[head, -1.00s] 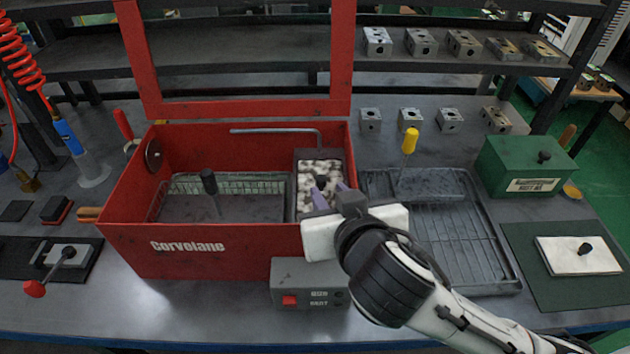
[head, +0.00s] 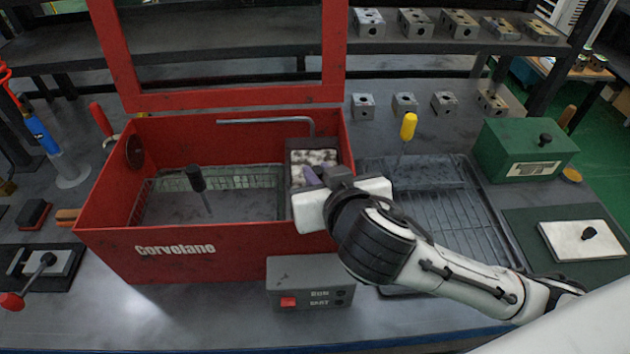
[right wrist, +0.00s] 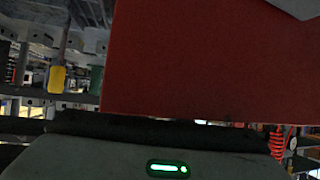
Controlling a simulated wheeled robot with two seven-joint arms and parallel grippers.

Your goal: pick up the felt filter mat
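A mottled grey-white mat (head: 314,157), which looks like the felt filter mat, lies in the small compartment at the right end of the red open box (head: 195,262). My right gripper (head: 317,177) reaches over the box's front right corner, with its purple fingers down at the near part of the mat. The white gripper body hides that part of the mat and most of the fingers. I cannot tell whether they are apart or closed on it. The right wrist view shows a red panel but no mat or fingers. My left gripper is not in view.
A black-handled tool (head: 197,180) stands in the box's larger basin, and a bent pipe (head: 265,121) crosses its back. A grey control box (head: 310,283) stands in front. A wire-racked tray (head: 450,215), yellow-handled tool (head: 408,127) and green box (head: 527,150) lie to the right.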

